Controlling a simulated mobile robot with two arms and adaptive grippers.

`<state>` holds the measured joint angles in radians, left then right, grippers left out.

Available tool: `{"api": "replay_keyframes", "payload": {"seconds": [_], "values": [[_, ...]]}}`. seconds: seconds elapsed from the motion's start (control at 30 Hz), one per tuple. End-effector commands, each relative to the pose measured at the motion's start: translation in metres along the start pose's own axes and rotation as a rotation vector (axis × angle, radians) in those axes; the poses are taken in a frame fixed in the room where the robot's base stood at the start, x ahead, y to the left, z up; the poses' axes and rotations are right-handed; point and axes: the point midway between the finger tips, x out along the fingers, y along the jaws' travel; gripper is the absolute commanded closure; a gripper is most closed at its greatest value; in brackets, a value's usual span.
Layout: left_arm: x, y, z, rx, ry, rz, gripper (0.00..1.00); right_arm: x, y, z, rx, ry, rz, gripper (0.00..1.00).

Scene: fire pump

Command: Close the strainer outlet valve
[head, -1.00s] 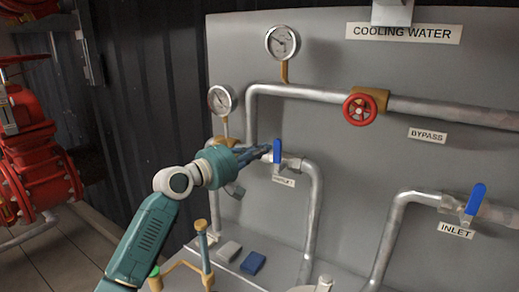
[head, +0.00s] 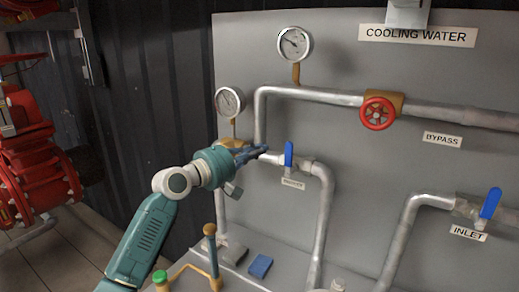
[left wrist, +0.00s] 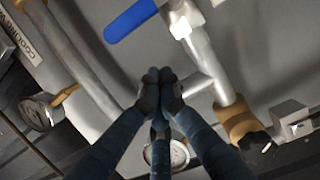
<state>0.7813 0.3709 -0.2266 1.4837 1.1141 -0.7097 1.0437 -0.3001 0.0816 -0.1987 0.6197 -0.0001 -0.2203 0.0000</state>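The blue lever (head: 289,154) of the outlet valve stands upright on a short grey pipe, above a small label (head: 292,184) too blurred to read surely. The lever also shows at the top of the left wrist view (left wrist: 130,20). My left gripper (head: 262,150) is just left of the lever, with a small gap between. In the left wrist view, the fingertips of my left gripper (left wrist: 158,82) meet with nothing visible between them, below and apart from the lever. My right gripper is not in view.
A red bypass handwheel (head: 377,113) and a blue inlet lever (head: 490,203) are to the right. Two gauges (head: 294,44) (head: 230,101) are above. A brass-coloured fitting (left wrist: 238,121) is near my fingers. A blue block (head: 260,266) lies below.

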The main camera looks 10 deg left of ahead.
Motion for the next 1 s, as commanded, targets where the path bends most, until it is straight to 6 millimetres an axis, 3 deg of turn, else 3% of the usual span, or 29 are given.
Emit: {"api": "replay_keyframes", "payload": {"seconds": [0.1, 0.23, 0.5, 0.6, 1.0], "values": [[-0.016, -0.003, 0.001, 0.003, -0.001, 0.001, 1.0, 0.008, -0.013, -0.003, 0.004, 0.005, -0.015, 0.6], [-0.034, -0.003, 0.001, 0.004, 0.0, 0.001, 1.0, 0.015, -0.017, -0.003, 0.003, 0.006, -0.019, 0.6], [-0.079, -0.005, 0.001, 0.005, 0.0, -0.001, 1.0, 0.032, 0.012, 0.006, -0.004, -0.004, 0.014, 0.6], [-0.091, -0.004, 0.0, 0.002, 0.0, 0.0, 1.0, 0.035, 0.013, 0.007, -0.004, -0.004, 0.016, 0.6], [-0.1, -0.001, 0.001, 0.001, -0.001, 0.0, 1.0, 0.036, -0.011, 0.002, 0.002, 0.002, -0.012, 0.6]]}}
